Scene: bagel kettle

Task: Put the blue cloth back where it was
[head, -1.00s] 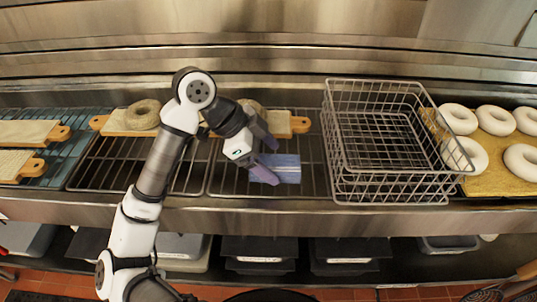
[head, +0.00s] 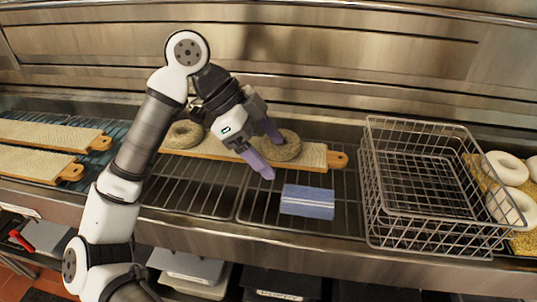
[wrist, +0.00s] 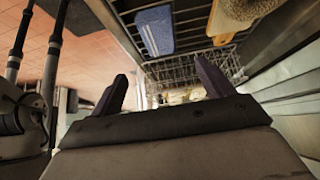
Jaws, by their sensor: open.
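The blue cloth (head: 307,201), folded with a pale stripe, lies flat on the wire rack (head: 262,211) left of the wire basket. It also shows at the top of the wrist view (wrist: 155,30). My gripper (head: 268,154) is open and empty. In the head view it is up and to the left of the cloth, apart from it, in front of a seeded bagel (head: 280,146). In the wrist view the cloth lies beyond the spread fingers (wrist: 165,92).
The bagel sits on a long wooden board (head: 314,155) behind the cloth, with another bagel (head: 184,134) further left. Stacked wire baskets (head: 436,190) stand right of the cloth. White dough rings (head: 505,168) lie beyond them. Bare rack lies left of the cloth.

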